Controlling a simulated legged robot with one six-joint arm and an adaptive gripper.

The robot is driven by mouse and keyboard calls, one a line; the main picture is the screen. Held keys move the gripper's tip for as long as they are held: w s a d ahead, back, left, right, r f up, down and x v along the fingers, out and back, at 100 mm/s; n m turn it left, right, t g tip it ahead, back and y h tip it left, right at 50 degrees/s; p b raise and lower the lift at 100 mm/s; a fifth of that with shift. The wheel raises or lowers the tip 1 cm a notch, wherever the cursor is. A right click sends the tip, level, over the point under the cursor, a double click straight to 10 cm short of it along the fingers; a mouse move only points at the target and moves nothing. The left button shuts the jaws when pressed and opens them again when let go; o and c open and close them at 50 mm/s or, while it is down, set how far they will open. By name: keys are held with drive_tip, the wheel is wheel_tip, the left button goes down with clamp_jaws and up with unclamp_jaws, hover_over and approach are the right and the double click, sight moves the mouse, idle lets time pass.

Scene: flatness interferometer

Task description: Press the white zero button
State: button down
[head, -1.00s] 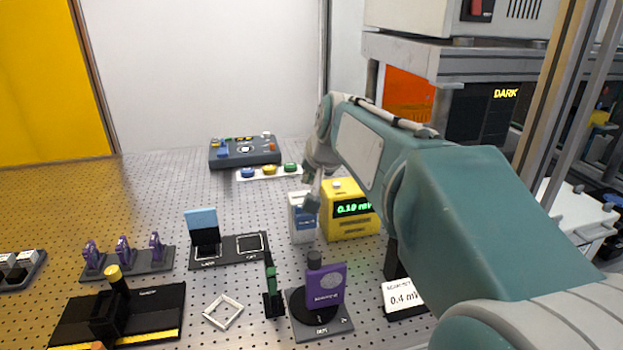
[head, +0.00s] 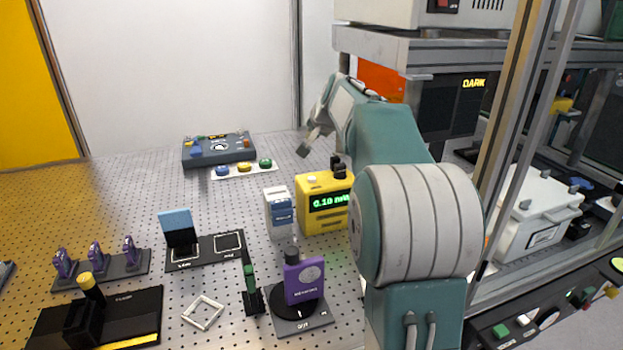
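The yellow meter (head: 322,222) stands on the perforated table right of centre, its green display reading about 0.10. A small white button (head: 312,178) sits on the left of its top; I see no readable label on it. A dark knob (head: 340,167) stands on the same top further right. My gripper (head: 304,149) is raised behind and above the meter, apart from it. It is small and seen from the side, so whether its fingers are open or shut does not show.
A blue-and-white box (head: 280,214) stands close to the meter's left. Behind are a strip of coloured buttons (head: 242,170) and a grey control box (head: 218,150). A purple device (head: 304,280) stands in front. A metal frame post (head: 511,130) rises at right.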

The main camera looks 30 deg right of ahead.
sight(312, 179)
drive_tip(key=shift+f, duration=4.45)
drive_tip(key=shift+s+f, duration=0.1)
drive_tip(key=shift+f, duration=0.2)
drive_tip(key=shift+f, duration=0.5)
drive_tip(key=shift+r, duration=0.9)
drive_tip(key=shift+r, duration=0.1)
